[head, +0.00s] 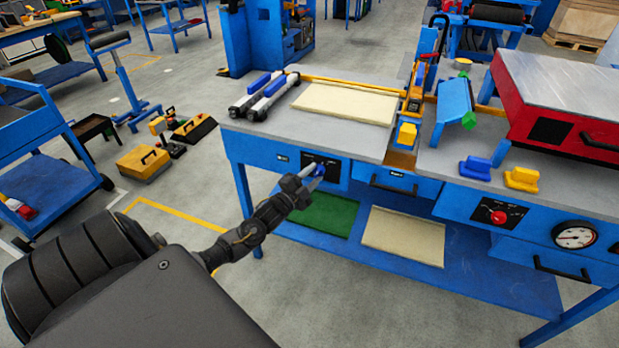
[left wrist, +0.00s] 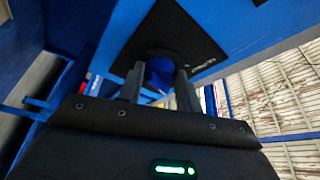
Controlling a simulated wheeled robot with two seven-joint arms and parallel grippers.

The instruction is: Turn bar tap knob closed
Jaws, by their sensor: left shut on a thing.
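A blue knob (head: 319,171) sits on a black panel (head: 331,166) on the front of the blue workbench, at its left part. My left gripper (head: 314,178) reaches up to it from the lower left and is shut on the knob. In the left wrist view the blue knob (left wrist: 159,74) shows between the two fingers of my left gripper (left wrist: 160,86), in front of the black plate (left wrist: 172,40). The knob's pointer and most of the panel's lettering are too small or hidden to read. My right gripper is in neither view.
The front also has a drawer with a dark handle (head: 393,187), a red knob (head: 497,216) on another black panel and a round gauge (head: 574,235). A lower shelf (head: 455,262) holds a green and a cream panel. The floor left of the bench has yellow toolboxes (head: 143,163).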

